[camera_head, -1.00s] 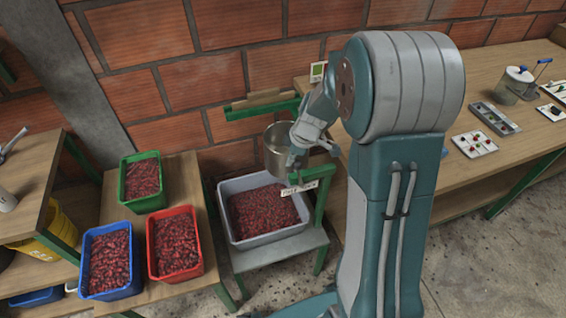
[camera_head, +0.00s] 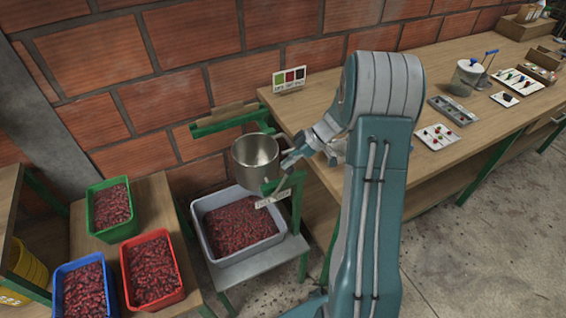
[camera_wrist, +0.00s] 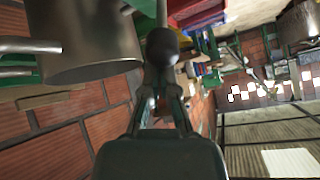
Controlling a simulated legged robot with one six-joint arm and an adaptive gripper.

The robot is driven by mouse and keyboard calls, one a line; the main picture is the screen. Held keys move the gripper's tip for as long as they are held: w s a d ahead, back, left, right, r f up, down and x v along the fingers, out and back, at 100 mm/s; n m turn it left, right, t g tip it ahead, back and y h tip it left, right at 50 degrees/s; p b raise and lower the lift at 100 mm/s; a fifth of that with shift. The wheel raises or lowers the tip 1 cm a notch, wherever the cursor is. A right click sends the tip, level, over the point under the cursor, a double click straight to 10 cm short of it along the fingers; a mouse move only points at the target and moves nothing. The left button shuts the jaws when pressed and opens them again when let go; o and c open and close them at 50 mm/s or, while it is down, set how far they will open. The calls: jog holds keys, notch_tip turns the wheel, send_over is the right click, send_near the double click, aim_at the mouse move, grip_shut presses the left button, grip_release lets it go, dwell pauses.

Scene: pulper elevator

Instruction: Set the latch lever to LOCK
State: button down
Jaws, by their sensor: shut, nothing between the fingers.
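A metal bucket (camera_head: 255,158) hangs in a green frame (camera_head: 297,205) above a grey crate of red cherries. It also fills the upper left of the wrist view (camera_wrist: 85,45). My gripper (camera_head: 290,160) is close to the bucket's right side in the head view; whether they touch is unclear. Metal rods (camera_wrist: 25,46) show at the left edge. A small white label (camera_head: 272,198) is on the frame, too small to read.
The grey crate (camera_head: 203,232) stands on a low stand below the bucket. Green (camera_head: 90,210), red (camera_head: 126,270) and blue (camera_head: 60,290) crates are at the left. A long wooden workbench (camera_head: 390,95) with trays runs along the brick wall at the right.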

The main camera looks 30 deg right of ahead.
dwell(0.6)
jog(key=w+a+r, duration=0.2)
jog(key=a, duration=0.1)
jog(key=v, duration=1)
jog(key=shift+d+f, duration=0.35)
jog(key=shift+a, duration=0.1)
